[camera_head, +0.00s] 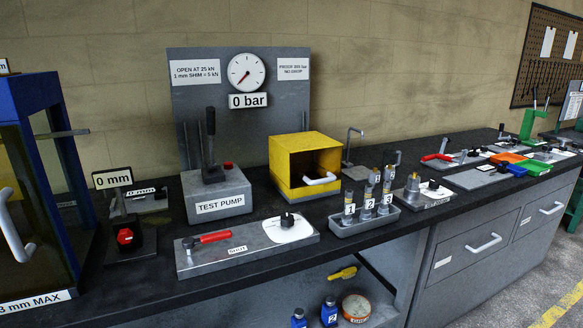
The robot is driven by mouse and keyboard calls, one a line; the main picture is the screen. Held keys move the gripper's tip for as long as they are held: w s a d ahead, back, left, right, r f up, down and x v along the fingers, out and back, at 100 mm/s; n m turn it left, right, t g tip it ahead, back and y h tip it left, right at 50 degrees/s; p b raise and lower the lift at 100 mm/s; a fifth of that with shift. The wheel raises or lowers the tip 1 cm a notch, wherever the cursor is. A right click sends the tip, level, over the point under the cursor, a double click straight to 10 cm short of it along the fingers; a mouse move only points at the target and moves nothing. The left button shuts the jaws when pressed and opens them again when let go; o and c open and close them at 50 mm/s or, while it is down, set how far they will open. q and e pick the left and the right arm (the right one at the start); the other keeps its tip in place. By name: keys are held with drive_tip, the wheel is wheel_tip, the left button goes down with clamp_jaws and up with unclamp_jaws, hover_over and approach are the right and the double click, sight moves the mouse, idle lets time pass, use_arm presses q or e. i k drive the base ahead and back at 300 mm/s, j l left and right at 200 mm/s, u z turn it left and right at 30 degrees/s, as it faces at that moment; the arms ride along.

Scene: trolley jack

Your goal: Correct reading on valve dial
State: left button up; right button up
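A round white dial (246,71) with a red needle is mounted on the grey back panel (197,98). Its needle points to the lower left, and the label (248,101) below it reads 0 bar. A sign (195,73) on the panel reads OPEN AT 25 kN, 1 mm SHIM = 5 kN. A grey TEST PUMP (217,194) with an upright black lever stands below the dial. A yellow open-fronted box (302,160) with a white handle stands right of the pump. Numbered valve-like cylinders stand in a grey tray (363,220). Neither of my grippers shows.
A grey plate (246,245) with a red-handled tool lies at the bench's front edge. A blue-framed press (40,180) stands left, beside a 0 mm sign (113,178). Coloured bins (509,158) sit far right. Blue bottles (329,311) stand on the lower shelf.

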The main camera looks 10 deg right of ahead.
sight(434, 185)
drive_tip(key=z, duration=1.25)
